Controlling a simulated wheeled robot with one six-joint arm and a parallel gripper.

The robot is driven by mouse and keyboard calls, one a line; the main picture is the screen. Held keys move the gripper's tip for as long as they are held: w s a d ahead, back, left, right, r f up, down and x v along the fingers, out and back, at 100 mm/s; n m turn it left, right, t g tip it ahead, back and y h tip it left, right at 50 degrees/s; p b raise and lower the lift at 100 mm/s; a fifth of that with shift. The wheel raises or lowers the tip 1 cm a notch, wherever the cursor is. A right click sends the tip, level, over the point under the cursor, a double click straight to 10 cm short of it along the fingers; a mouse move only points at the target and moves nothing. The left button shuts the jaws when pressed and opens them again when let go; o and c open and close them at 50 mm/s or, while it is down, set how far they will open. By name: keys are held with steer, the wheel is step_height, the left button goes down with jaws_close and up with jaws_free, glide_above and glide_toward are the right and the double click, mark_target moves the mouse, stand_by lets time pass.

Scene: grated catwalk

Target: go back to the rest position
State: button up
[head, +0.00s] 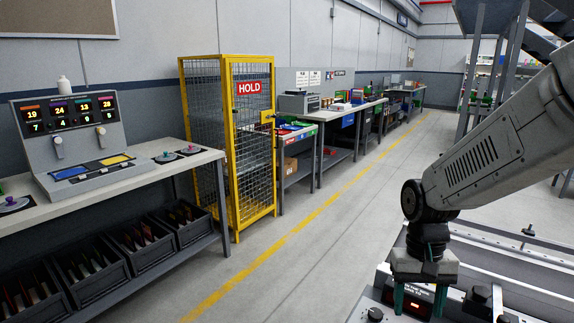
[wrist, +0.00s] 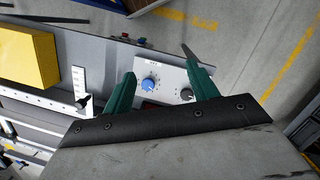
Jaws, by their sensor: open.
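My gripper (head: 419,298) is at the lower right of the head view, pointing down over a grey panel (head: 362,314) with a small lit red display (head: 416,305). Its two green fingers are apart. In the wrist view my gripper (wrist: 160,66) shows the same open fingers with nothing held between them. Below and between them is a light panel with a blue knob (wrist: 150,84) and a dark knob (wrist: 187,94). I cannot tell whether the fingers touch the panel.
A yellow block (wrist: 24,54) and a slider (wrist: 83,98) lie left of the fingers in the wrist view. At left stand a bench with a console (head: 75,140) and a yellow mesh cage (head: 230,150) marked HOLD. The floor (head: 310,240) between is clear.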

steer(key=s+d+r+n+t, duration=0.1)
steer(key=s+r+n+t, duration=0.1)
steer(key=s+r, duration=1)
steer(key=shift+s+r+t, duration=0.35)
steer(key=shift+s+t, duration=0.55)
steer(key=shift+s, duration=1.05)
